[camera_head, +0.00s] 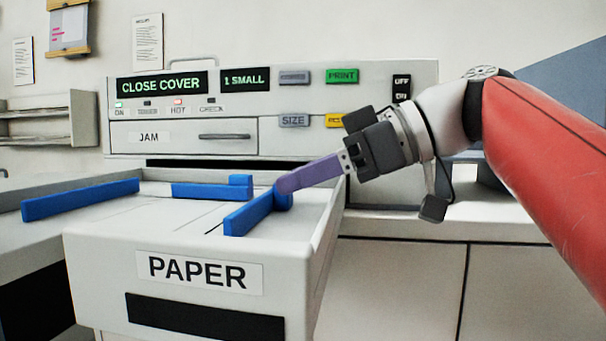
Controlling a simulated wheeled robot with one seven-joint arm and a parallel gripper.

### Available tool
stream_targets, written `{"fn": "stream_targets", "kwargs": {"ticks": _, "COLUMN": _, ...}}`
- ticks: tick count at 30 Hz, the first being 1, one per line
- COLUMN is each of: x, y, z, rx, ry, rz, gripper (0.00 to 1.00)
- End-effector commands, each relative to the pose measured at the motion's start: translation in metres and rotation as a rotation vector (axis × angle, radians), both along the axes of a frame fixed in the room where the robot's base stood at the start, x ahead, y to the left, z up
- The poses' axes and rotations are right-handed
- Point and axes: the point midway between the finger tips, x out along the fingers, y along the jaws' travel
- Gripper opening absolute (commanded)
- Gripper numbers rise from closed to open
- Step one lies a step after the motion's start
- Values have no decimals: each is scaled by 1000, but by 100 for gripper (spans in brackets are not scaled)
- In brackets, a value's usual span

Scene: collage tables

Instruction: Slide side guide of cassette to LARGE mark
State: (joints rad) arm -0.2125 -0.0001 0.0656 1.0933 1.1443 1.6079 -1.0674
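The paper cassette (100,250), a pale tray with a "PAPER" label, is pulled out from the machine. Inside it a blue guide bar (248,215) runs at a slant near the right wall, with a small blue tab at its far end. Another blue bar with a raised end (205,191) lies across the back. A third long blue bar (80,200) lies at the left. My gripper (283,186) reaches in from the right, its purple fingertip at the tab of the slanted bar. Whether they touch is unclear. Only one finger shows clearly. No LARGE mark is readable.
The machine's panel (270,92) stands behind, showing "CLOSE COVER" and "1 SMALL", with several buttons. The cassette's right wall (325,240) rises below my gripper. A pale counter (400,226) lies to the right. A wall shelf (50,115) is at the far left.

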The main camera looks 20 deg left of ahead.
Motion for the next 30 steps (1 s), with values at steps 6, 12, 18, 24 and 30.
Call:
{"fn": "stream_targets", "kwargs": {"ticks": 6, "x": -1, "y": 1, "z": 0, "rx": 1, "ry": 0, "rz": 2, "gripper": 49}}
{"fn": "stream_targets", "kwargs": {"ticks": 12, "x": 1, "y": -7, "z": 4, "rx": 2, "ry": -1, "rz": 0, "gripper": 49}}
{"fn": "stream_targets", "kwargs": {"ticks": 18, "x": 5, "y": -39, "z": 18, "rx": 1, "ry": -1, "rz": -3, "gripper": 49}}
{"fn": "stream_targets", "kwargs": {"ticks": 24, "x": 8, "y": -64, "z": 28, "rx": 2, "ry": 1, "rz": -1, "gripper": 49}}
{"fn": "stream_targets", "kwargs": {"ticks": 30, "x": 8, "y": -72, "z": 30, "rx": 1, "ry": 0, "rz": 0, "gripper": 49}}
